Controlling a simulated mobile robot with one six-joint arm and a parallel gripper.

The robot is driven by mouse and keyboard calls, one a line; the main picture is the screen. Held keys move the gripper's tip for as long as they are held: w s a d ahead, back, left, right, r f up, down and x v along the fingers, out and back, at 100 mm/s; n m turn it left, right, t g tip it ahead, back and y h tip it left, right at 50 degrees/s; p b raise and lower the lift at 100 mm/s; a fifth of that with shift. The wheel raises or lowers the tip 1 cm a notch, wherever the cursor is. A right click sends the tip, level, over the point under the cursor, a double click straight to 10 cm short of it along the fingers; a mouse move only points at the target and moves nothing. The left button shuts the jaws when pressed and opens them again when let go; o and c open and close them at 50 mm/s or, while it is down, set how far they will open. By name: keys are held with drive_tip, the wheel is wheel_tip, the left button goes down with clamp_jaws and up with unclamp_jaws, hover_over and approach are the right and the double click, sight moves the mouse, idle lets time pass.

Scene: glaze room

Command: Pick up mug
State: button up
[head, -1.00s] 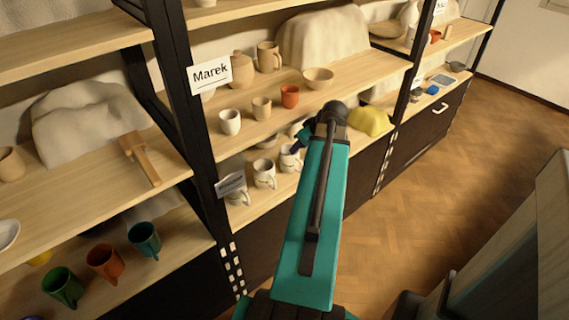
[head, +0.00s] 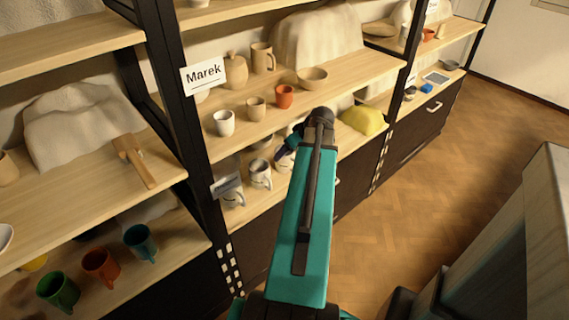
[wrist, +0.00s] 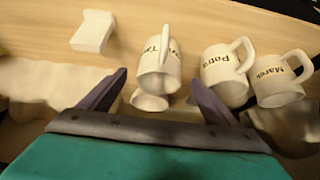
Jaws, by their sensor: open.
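Three white mugs with names stand on the lower shelf in the wrist view. One (wrist: 158,72) has lettering mostly hidden by its handle, one reads "Petra" (wrist: 222,72), and one reads "Marek" (wrist: 276,84). In the head view the mugs show at left (head: 233,197), middle (head: 260,175) and right (head: 284,161), the right one partly behind my gripper. My gripper (wrist: 159,78) is open and empty. Its fingers point at the mug with the hidden lettering, which lies in line with the gap. I cannot tell whether they touch it.
A white bowl-like piece (wrist: 149,102) is close to that mug, and a white block (wrist: 92,31) lies on the shelf. The upper shelf (head: 330,88) holds cups and a bowl above my gripper. A dark post (head: 178,100) and a small label (head: 226,185) are at left.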

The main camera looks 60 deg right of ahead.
drive_tip(key=shift+x, duration=1.5)
drive_tip(key=shift+f, duration=0.15)
drive_tip(key=shift+x, duration=2.45)
drive_tip(key=c, duration=1.4)
